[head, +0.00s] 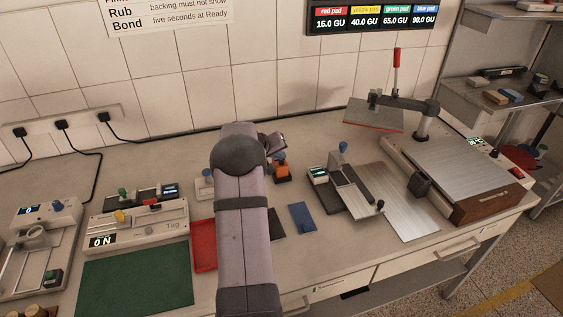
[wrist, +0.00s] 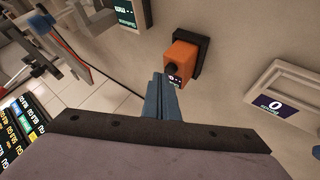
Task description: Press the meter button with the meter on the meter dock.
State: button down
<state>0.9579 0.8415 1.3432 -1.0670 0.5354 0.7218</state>
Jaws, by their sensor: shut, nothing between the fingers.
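The orange meter (head: 282,170) sits on its dark meter dock (head: 283,180), just right of my arm in the head view. In the wrist view the meter (wrist: 184,58) shows a dark round button (wrist: 172,69) and a small lit display on its near face. The black dock (wrist: 204,50) is behind it. My gripper (wrist: 160,86) is shut and empty, its blue fingers pointing at the meter. The fingertips look very close to the button; I cannot tell whether they touch. In the head view my gripper (head: 280,156) is over the meter, partly hidden by my arm.
A white device with a "0" display (wrist: 275,104) stands to the right in the wrist view. A device with a small screen and metal plate (head: 395,195) is right of the meter. A blue pad (head: 302,216) and red tray (head: 204,245) lie nearer the front.

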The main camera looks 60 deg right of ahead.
aim_at(280, 166)
jog(key=shift+f+b, duration=0.55)
jog(key=shift+b, duration=0.15)
dwell(0.6)
jog(key=shift+r, duration=0.15)
dwell(0.3)
jog(key=shift+r+p, duration=0.45)
jog(key=shift+r, duration=0.35)
jog(key=shift+r, duration=0.15)
notch_tip(280, 166, up, 5)
jog(key=p, duration=0.2)
jog(key=shift+p, duration=0.4)
dwell(0.4)
